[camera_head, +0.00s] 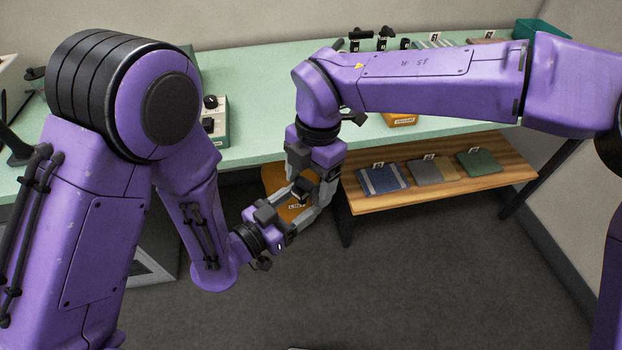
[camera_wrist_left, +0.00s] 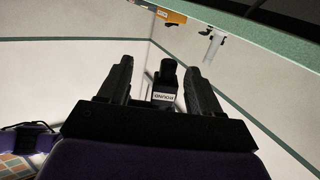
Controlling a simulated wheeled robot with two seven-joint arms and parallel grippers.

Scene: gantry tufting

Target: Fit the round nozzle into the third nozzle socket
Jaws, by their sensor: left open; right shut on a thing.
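The round nozzle (camera_wrist_left: 165,80), a small black piece with a white "ROUND" label, stands between the two open fingers of my left gripper (camera_wrist_left: 160,80), with gaps on both sides. In the head view a small black piece (camera_head: 299,191), seemingly this nozzle, is in the jaws of my right gripper (camera_head: 308,197), which points down in front of the table. My left gripper (camera_head: 280,218) comes up to it from the lower left, very close to the right one. I cannot make out the third nozzle socket.
The green table (camera_head: 255,125) lies behind the grippers, with a control box (camera_head: 214,122) and black pieces on labelled stands (camera_head: 383,39) at the back. A wooden shelf (camera_head: 440,187) with folded cloths is at right. An orange bin (camera_head: 272,180) is behind the grippers.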

